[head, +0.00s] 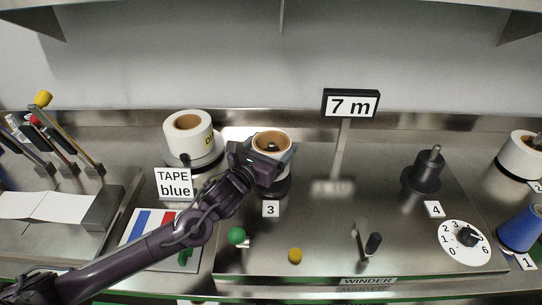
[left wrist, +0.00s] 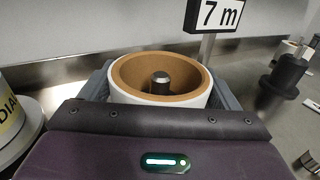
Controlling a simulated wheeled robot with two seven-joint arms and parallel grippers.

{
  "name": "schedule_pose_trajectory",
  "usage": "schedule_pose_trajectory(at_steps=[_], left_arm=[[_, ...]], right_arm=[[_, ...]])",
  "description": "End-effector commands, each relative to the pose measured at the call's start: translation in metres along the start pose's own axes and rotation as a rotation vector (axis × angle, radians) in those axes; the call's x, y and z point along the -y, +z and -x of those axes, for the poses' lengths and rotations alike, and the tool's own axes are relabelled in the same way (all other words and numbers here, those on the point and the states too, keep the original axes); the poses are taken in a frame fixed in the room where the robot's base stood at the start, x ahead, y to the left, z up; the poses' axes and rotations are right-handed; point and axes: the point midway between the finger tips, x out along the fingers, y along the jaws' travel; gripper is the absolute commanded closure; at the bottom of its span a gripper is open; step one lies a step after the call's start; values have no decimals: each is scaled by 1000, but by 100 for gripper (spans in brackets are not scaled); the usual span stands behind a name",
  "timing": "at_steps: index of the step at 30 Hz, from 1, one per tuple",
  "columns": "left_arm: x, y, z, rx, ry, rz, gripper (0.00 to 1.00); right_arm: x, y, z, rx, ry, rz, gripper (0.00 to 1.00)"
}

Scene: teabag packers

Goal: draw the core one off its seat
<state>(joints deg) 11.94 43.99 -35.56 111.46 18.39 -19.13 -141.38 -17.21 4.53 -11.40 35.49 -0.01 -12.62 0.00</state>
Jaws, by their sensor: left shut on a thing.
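A white core with a brown cardboard inside (head: 288,139) is around the dark spindle of the seat marked 3 (head: 271,209). My left gripper (head: 271,158) is shut on this core from the front, one finger on each side. In the left wrist view the core (left wrist: 195,84) sits between the grey fingers (left wrist: 165,90), and the metal-topped spindle tip (left wrist: 161,80) shows inside its opening. The core looks upright; its lower edge is hidden by the gripper, so I cannot tell how high it sits. My right gripper is not in view.
A wide white roll (head: 189,137) stands close left, behind the "TAPE blue" sign (head: 174,184). The "7 m" sign (head: 350,104) stands right on a post. An empty black spindle (head: 427,171) is at 4. A blue cone (head: 520,230) and white roll (head: 520,155) are far right.

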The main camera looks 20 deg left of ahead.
Motion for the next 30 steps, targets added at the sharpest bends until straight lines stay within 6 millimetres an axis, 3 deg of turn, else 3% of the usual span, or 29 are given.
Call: schedule_pose_trajectory(at_steps=[18,24,30], left_arm=[[0,140,0,7,0,-4,41],[0,162,0,2,0,-1,41],[0,167,0,1,0,-2,41]], right_arm=[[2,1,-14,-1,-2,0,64],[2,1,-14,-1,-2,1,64],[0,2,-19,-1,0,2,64]])
